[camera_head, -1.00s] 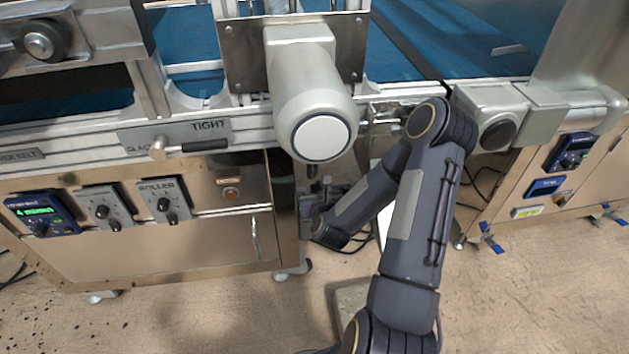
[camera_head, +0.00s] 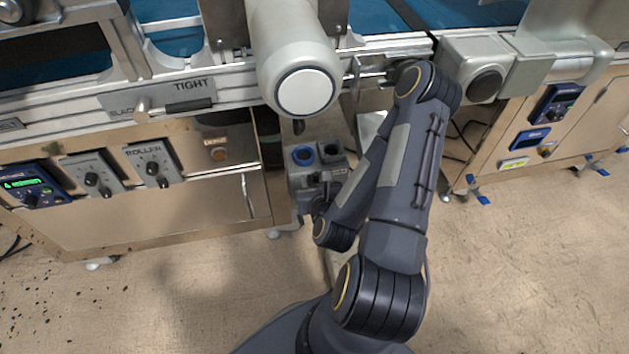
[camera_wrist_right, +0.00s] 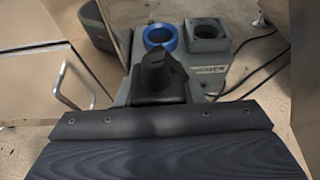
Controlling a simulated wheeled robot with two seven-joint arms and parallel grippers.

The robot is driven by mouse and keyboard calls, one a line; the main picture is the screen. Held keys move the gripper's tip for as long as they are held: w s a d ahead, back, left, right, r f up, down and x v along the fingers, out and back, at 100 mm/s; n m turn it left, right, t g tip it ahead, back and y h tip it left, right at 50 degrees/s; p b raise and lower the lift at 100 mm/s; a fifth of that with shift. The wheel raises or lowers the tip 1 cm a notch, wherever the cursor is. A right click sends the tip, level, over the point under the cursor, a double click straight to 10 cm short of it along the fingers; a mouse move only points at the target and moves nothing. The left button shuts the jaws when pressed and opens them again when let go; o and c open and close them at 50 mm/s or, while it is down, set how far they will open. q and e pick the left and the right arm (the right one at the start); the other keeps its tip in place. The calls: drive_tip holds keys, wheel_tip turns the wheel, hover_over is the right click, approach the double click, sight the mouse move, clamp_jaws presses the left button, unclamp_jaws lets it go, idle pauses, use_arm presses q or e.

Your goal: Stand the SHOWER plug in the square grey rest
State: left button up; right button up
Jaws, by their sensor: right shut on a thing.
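The square grey rest (camera_head: 332,147) is an open-topped square socket on a grey block, and it also shows in the right wrist view (camera_wrist_right: 207,29). A round blue ring rest (camera_head: 303,154) is beside it on the left, also seen in the wrist view (camera_wrist_right: 160,35). My right gripper (camera_head: 319,182) is near the block's front side. In the wrist view my right gripper (camera_wrist_right: 160,94) is shut on a dark plug (camera_wrist_right: 161,68), apparently upright in front of the blue ring and left of the square rest. Its lettering is unreadable. My left gripper is out of view.
A machine's rounded grey housing (camera_head: 300,60) overhangs behind the block. A steel cabinet (camera_head: 150,205) with a handle stands left, another cabinet (camera_head: 540,125) right. Cables (camera_wrist_right: 262,62) lie right of the block. The floor in front is open.

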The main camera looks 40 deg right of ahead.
drive_tip(key=shift+w+d+p, duration=0.25)
drive_tip(key=shift+w+d, duration=0.5)
drive_tip(key=shift+w, duration=0.65)
drive_tip(key=shift+w+d+p, duration=0.2)
drive_tip(key=shift+w+d, duration=0.6)
drive_tip(key=shift+w, duration=0.55)
drive_tip(key=shift+w+d+p, duration=0.25)
drive_tip(key=shift+w+d, duration=0.5)
drive_tip(key=shift+w, duration=0.65)
